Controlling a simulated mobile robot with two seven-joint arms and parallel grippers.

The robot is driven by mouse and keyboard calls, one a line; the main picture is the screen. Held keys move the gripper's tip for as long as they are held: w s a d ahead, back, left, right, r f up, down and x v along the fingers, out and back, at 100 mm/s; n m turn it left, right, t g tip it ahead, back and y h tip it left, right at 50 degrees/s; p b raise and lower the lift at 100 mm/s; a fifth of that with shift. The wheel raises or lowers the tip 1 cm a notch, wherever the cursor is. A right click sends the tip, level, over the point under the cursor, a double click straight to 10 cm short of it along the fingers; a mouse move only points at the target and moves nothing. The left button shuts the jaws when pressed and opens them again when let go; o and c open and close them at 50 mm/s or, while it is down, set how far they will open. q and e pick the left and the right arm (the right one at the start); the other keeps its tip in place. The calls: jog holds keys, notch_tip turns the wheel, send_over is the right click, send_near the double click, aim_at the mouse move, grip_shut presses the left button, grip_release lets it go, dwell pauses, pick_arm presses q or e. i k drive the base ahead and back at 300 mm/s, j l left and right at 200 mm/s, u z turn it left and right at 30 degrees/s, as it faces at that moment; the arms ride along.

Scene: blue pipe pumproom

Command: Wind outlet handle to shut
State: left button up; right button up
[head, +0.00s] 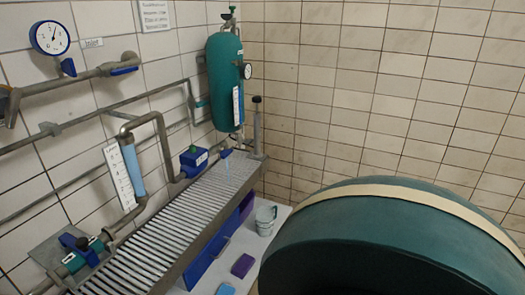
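No label in the head view names an outlet handle, so I cannot tell which handle it is. A blue handle (75,243) sits on a teal valve at the lower left, beside the slatted grate. Another blue handle (124,69) is on the upper left pipe near the "Inlet" label (92,43). A blue box (194,157) with a white label sits on the pipework at the grate's far end, with a small blue part (225,153) right of it. A thin pale-blue stream, apparently water, falls there onto the grate. Neither of my grippers is in view.
The slatted grate (165,232) runs along the left wall. A teal tank (224,85) hangs in the corner. A grey mug (265,220) and a purple block (242,265) stand on the white surface below. A large rounded teal shape with a cream band blocks the lower right.

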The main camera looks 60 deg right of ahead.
aim_at(224, 154)
jog(key=z, duration=1.7)
jog(key=i+l+u, duration=0.1)
jog(key=u, duration=0.6)
jog(key=i+l+u, duration=0.1)
jog(key=l+u, duration=0.15)
jog(key=i+l+u, duration=0.1)
jog(key=l+u, duration=0.4)
jog(key=l, duration=0.15)
jog(key=i+l+u, duration=0.15)
jog(key=l, duration=0.4)
jog(key=l+u, duration=0.2)
jog(key=l, duration=0.3)
jog(key=l+u, duration=0.15)
jog(key=l, duration=2)
